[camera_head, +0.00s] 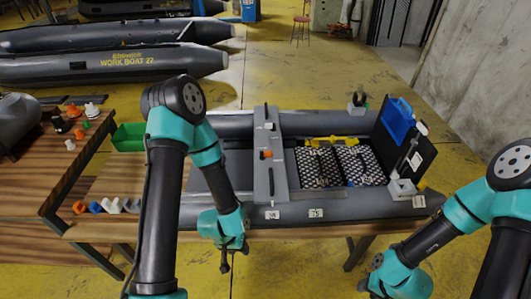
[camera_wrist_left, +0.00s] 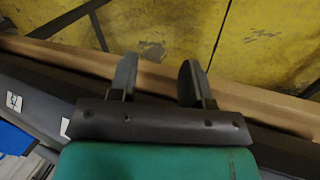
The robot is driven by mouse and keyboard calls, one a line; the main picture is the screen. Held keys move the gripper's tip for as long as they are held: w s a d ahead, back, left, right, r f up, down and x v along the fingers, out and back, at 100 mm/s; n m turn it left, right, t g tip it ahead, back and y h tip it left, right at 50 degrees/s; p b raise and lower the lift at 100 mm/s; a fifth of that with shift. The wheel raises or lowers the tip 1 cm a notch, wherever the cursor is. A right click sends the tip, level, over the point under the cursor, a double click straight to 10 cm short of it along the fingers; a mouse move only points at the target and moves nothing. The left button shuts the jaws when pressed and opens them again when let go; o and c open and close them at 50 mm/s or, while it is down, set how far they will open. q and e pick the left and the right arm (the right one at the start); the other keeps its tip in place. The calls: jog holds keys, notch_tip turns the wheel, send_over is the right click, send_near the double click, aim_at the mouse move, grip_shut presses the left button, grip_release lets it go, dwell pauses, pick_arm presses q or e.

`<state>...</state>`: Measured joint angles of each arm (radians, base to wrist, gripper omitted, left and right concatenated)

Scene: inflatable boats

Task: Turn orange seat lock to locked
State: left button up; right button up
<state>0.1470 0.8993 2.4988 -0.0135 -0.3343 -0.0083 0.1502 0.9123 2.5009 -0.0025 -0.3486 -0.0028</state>
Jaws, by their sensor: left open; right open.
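The orange seat lock (camera_head: 265,154) is a small orange knob on the grey seat board (camera_head: 279,180) across the inflatable boat. Its exact turn angle is too small to read. My left gripper (camera_head: 224,264) hangs in front of the boat's near tube, below and left of the lock and apart from it. In the left wrist view, my left gripper (camera_wrist_left: 158,78) has its two fingers spread with nothing between them. My right gripper (camera_head: 366,286) is low at the front right, away from the boat, open and holding nothing visible. The lock is not visible in the left wrist view.
A white fitting (camera_head: 268,126) sits farther back on the seat board. The boat's near tube (camera_head: 340,205) lies on a wooden table. A green bin (camera_head: 128,137) and several small coloured parts are at left. A blue case (camera_head: 397,120) stands at the right end.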

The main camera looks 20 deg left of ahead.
pick_arm(q)
jog(key=w+r+m, duration=0.4)
jog(key=w+r, duration=0.2)
jog(key=r, duration=0.3)
notch_tip(320, 180, up, 23)
jog(key=m+y, duration=0.4)
jog(key=m, duration=0.8)
send_over(265, 152)
jog(key=shift+w+g, duration=0.1)
jog(key=shift+g, duration=0.3)
jog(key=shift+f, duration=0.1)
notch_tip(265, 152, down, 17)
jog(key=shift+f, duration=0.15)
grip_shut()
